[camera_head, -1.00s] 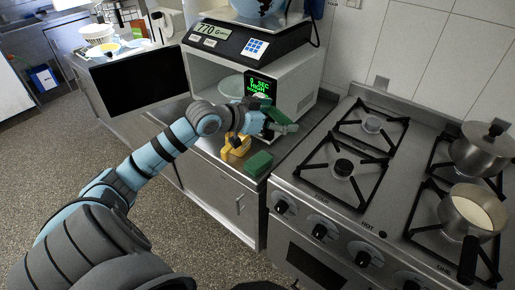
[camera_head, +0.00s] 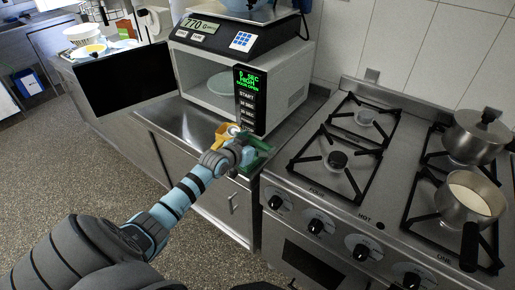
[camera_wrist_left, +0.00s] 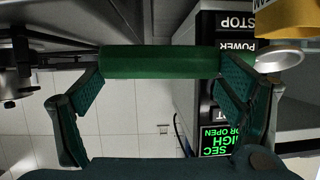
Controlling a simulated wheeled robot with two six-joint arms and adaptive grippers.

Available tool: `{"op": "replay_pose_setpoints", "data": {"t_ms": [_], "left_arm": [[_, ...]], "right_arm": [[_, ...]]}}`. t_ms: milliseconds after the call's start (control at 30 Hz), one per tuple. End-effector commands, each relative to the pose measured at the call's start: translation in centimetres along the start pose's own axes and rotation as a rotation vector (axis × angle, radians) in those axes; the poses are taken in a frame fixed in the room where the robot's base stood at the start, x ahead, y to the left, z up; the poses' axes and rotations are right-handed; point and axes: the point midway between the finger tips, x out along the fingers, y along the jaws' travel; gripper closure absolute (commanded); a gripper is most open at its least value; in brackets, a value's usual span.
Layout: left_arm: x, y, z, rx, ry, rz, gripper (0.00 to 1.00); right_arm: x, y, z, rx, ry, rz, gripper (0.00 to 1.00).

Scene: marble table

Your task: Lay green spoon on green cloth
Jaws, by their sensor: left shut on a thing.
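My left gripper (camera_head: 255,150) is low over the counter, beside the microwave's front right corner. In the left wrist view it is shut on a plain green block (camera_wrist_left: 160,62), which spans the gap between the two teal fingers. Its shape is a straight bar seen edge-on; I cannot tell whether it is the folded green cloth. In the head view my gripper and wrist cover most of it. I cannot make out a green spoon in either view. My right gripper is not in view.
A yellow object (camera_head: 225,135) stands just left of my gripper. The open microwave (camera_head: 278,95) with a scale (camera_head: 235,38) on top is behind it. The stove (camera_head: 340,185) with pots (camera_head: 470,205) is to the right. Some bare counter (camera_head: 185,120) shows left of the yellow object.

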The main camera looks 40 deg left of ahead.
Motion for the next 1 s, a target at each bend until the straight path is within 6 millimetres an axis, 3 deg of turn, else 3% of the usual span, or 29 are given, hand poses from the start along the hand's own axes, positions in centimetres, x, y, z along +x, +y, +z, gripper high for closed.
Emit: {"op": "replay_pose_setpoints", "data": {"t_ms": [33,600,633,700,1000], "left_arm": [[0.3,0.0,0.7,-0.001,0.001,0.000,0.41],[0.7,0.0,1.6,0.000,0.002,0.000,0.41],[0.7,0.0,1.6,0.000,0.001,0.000,0.11],[0.7,0.0,1.6,0.000,0.001,0.000,0.00],[0.6,0.0,1.5,0.000,0.001,0.000,0.00]], "right_arm": [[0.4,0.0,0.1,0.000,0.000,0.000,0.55],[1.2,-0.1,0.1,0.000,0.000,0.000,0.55],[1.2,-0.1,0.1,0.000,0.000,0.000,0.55],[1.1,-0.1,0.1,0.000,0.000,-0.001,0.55],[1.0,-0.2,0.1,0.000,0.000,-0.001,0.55]]}}
